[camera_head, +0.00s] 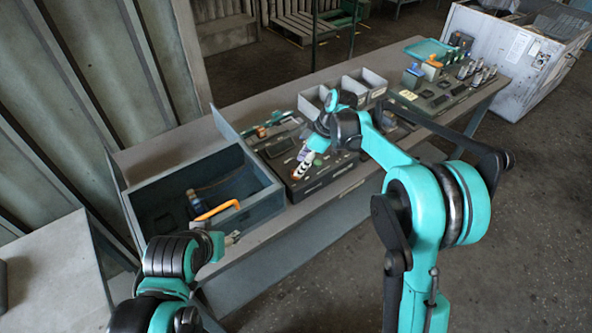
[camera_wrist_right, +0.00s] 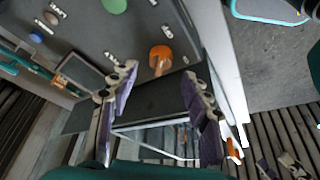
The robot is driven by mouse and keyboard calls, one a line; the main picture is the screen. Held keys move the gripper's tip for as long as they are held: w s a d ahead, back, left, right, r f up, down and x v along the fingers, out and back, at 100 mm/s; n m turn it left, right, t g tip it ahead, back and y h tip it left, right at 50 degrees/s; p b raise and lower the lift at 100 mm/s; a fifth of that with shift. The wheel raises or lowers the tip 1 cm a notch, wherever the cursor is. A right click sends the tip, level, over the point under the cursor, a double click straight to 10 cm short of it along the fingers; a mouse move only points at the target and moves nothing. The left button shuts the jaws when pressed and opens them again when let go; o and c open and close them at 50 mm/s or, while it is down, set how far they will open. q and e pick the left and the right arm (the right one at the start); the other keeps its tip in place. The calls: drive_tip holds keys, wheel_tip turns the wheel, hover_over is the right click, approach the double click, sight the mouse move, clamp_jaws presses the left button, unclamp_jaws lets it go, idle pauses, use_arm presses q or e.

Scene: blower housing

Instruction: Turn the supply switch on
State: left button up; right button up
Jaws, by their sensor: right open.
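A dark control panel (camera_head: 318,184) sits on the bench, with my right gripper (camera_head: 303,168) over its left part. In the right wrist view the panel face (camera_wrist_right: 85,40) carries an orange switch knob (camera_wrist_right: 160,56), a green round button (camera_wrist_right: 115,5), a small blue one (camera_wrist_right: 36,37) and white labels too small to read. My right gripper (camera_wrist_right: 158,80) is open, and the orange knob appears beyond and between its two fingertips, with nothing held. I cannot tell the exact gap. My left gripper (camera_head: 232,239) is by the front of the grey bin; its jaws are too small to judge.
The grey open bin (camera_head: 265,199) holds an orange-handled item (camera_head: 217,210) and a blue one. Light grey trays (camera_head: 368,80) stand behind the panel. More equipment (camera_head: 440,95) fills the right of the bench (camera_head: 285,217). The front bench edge is narrow.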

drive_tip(key=shift+b+x, duration=0.35)
drive_tip(key=shift+x, duration=1.45)
drive_tip(key=shift+d, duration=0.1)
drive_tip(key=shift+c, duration=0.4)
clamp_jaws()
